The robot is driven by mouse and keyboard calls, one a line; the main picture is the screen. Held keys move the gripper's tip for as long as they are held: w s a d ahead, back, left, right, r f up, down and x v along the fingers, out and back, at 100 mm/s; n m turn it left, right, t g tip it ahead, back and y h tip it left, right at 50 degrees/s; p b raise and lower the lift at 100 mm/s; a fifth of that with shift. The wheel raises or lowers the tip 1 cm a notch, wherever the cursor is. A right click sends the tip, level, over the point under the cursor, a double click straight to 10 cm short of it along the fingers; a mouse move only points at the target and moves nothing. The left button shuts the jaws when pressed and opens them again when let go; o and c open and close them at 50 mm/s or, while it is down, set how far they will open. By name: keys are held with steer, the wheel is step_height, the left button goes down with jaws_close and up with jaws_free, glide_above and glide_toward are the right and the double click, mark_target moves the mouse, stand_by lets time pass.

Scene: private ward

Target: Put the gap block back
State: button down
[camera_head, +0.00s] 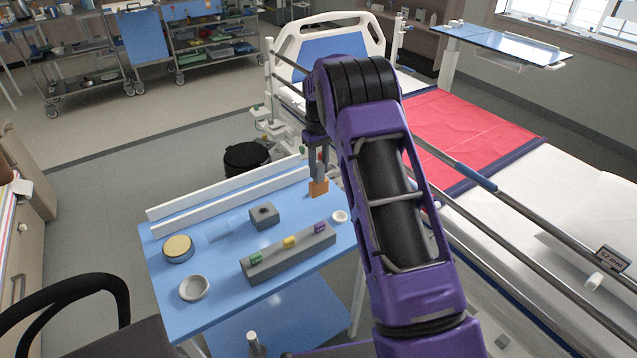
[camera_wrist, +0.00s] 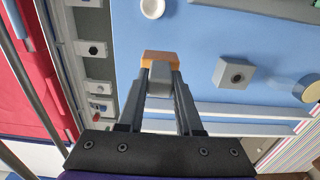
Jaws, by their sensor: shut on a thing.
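My gripper (camera_head: 318,172) is shut on an orange block (camera_head: 319,188), holding it over the table's far right part. The wrist view shows the orange block (camera_wrist: 160,57) between the fingertips (camera_wrist: 160,72). It appears raised above the tabletop. A long grey bar (camera_head: 290,256) lies nearer me on the blue table (camera_head: 215,290). It carries a green block (camera_head: 256,259), a yellow block (camera_head: 289,242) and a purple block (camera_head: 320,228) in a spaced row. The bar also shows at the top of the wrist view (camera_wrist: 265,7).
A grey block with a hole (camera_head: 264,215), a yellow-topped tin (camera_head: 178,248), a grey dish (camera_head: 194,288) and a small white cup (camera_head: 340,216) stand on the table. Two white rails (camera_head: 230,190) line its far edge. The bed (camera_head: 560,210) is close on the right.

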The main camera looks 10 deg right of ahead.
mark_target(319, 179)
steer(key=shift+f, duration=2.2)
steer(key=shift+f, duration=0.2)
steer(key=c, duration=0.6)
jaws_free()
steer(key=shift+r, duration=0.15)
step_height(319, 179, up, 12)
steer(key=shift+r, duration=0.1)
steer(key=shift+a, duration=0.15)
